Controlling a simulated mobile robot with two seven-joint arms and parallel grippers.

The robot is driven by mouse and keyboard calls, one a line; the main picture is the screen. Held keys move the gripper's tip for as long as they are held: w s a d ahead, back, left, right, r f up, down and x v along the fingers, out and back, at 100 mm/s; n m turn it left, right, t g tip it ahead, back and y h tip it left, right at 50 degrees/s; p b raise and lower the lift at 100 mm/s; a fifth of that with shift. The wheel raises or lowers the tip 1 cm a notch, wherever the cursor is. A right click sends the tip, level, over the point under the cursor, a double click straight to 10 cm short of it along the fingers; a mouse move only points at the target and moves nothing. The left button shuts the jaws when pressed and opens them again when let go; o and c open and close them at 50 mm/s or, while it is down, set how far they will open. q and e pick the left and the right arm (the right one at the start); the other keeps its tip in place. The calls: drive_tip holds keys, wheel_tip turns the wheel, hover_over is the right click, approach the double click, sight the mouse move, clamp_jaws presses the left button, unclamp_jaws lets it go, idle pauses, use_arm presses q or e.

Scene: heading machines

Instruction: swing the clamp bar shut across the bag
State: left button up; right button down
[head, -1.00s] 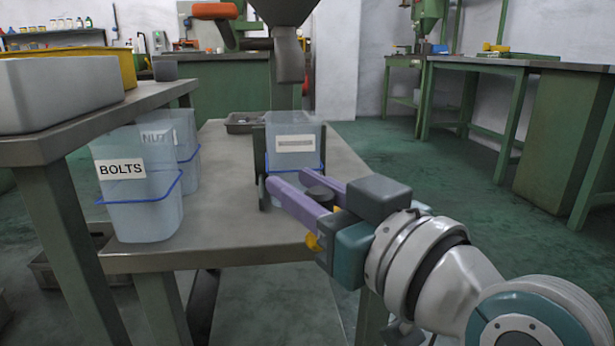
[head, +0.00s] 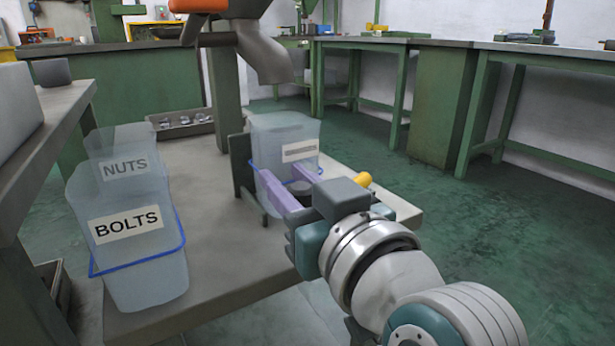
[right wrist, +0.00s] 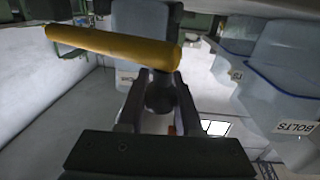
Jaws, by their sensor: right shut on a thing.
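The clear bluish bag (head: 283,132) with a pale label and a blue band stands upright against a dark green frame (head: 241,170) on the workbench. My right gripper (head: 279,170) is in front of the bag, its purple fingers shut on a dark round knob (head: 301,187). The knob also shows between the fingers in the right wrist view (right wrist: 160,96). A yellow bar (right wrist: 112,46) crosses just beyond the fingers in that view; its yellow end (head: 362,179) shows right of my gripper in the head view. The rest of the clamp bar is hidden. My left gripper is out of view.
A tray of metal parts (head: 183,122) lies behind. A grey chute (head: 264,55) hangs above the bag. The floor at right is open.

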idle(0.3)
drive_tip(key=c, duration=0.6)
unclamp_jaws()
drive_tip(key=shift+d, duration=0.1)
drive_tip(key=shift+s+d, duration=0.1)
drive_tip(key=shift+s, duration=0.1)
drive_tip(key=p+v, duration=0.4)
drive_tip(key=v, duration=0.4)
drive_tip(key=shift+s+d, duration=0.2)
drive_tip(key=shift+s, duration=0.15)
drive_tip(key=shift+s+d, duration=0.2)
drive_tip(key=shift+s, duration=0.15)
drive_tip(key=shift+c, duration=0.2)
